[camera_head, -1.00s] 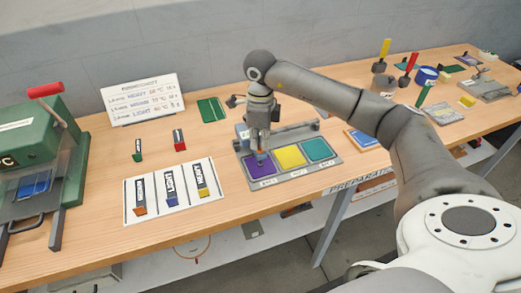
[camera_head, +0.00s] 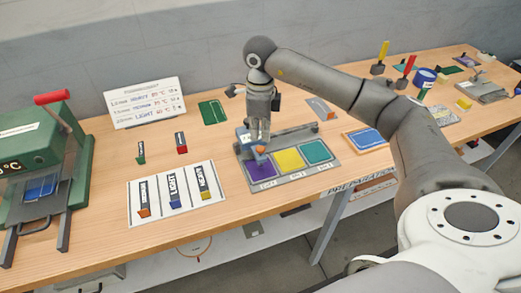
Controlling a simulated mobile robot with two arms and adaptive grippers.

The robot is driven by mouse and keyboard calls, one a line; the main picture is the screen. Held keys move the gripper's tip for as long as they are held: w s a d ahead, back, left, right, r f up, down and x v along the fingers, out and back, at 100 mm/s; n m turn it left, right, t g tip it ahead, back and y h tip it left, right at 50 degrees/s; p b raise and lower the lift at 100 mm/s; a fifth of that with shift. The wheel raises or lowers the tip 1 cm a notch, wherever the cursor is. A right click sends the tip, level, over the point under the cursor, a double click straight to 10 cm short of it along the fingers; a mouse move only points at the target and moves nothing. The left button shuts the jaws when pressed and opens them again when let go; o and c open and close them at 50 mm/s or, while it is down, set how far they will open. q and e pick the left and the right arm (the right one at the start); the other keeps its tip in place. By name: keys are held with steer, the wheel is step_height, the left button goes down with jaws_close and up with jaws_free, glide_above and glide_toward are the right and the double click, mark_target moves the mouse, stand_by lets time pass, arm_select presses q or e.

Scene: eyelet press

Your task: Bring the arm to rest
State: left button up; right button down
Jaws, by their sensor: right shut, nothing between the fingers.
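My right arm reaches in from the right over the wooden bench. My right gripper (camera_head: 261,136) points down above the grey tray (camera_head: 330,165) with purple, yellow and teal squares. It is shut and empty, near the blue block with an orange top (camera_head: 260,152) at the purple square (camera_head: 262,172). Whether the fingertips touch that block is hard to tell. My left gripper is not in view.
A green press (camera_head: 40,160) with a red handle stands at the left. A white card (camera_head: 150,215) with several labelled pieces lies in front. A sign (camera_head: 145,102) stands behind. A blue panel (camera_head: 365,139) lies right of the tray, under my arm.

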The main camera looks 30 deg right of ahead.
steer(key=shift+r+p, duration=0.4)
steer(key=shift+r, duration=0.5)
steer(key=shift+f, duration=0.1)
